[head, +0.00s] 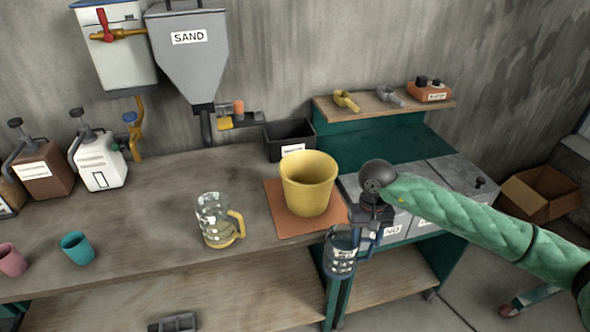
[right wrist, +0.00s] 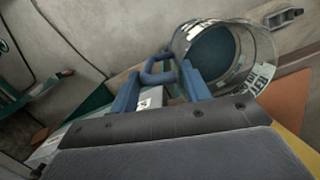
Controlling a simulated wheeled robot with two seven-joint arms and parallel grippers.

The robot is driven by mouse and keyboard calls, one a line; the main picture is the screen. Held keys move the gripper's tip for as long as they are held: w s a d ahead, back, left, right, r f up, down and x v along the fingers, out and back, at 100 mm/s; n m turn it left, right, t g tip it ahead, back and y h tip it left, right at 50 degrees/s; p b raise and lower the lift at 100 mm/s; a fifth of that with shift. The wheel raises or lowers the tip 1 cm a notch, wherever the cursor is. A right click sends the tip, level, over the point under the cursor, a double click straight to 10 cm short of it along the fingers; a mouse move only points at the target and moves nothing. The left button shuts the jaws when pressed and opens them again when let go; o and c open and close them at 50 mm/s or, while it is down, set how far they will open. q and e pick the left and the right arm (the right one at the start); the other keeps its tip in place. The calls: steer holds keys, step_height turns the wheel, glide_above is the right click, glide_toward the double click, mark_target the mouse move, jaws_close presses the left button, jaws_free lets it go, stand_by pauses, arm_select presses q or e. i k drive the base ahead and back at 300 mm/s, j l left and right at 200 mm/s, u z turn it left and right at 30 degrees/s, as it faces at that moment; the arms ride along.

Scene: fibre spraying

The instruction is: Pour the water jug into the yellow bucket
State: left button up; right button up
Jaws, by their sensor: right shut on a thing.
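The yellow bucket (head: 308,185) stands upright on an orange mat (head: 285,222) near the table's front right corner. My right gripper (head: 365,232) is shut on the blue handle of a clear jug (head: 340,252). The jug hangs about upright in front of the table edge, lower than the bucket's rim and to its right. In the right wrist view the jug (right wrist: 225,58) shows its round mouth and a blue inside, with its blue handle (right wrist: 158,68) at my fingers. A second clear jug (head: 214,222) with a yellow handle stands on the table left of the bucket. My left gripper is out of view.
A black bin (head: 289,140) stands behind the bucket. Teal (head: 77,248) and pink (head: 11,260) cups stand at the left. A sand hopper (head: 188,50) hangs on the wall. Grey lidded boxes (head: 420,185) stand right of the bucket.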

mark_target(308, 176)
steer(key=k+j+u, duration=0.1)
steer(key=j, duration=0.4)
steer(key=k+j+u, duration=0.1)
steer(key=j, duration=0.4)
steer(key=j+u, duration=0.1)
steer(key=j, duration=0.4)
steer(key=k, duration=0.05)
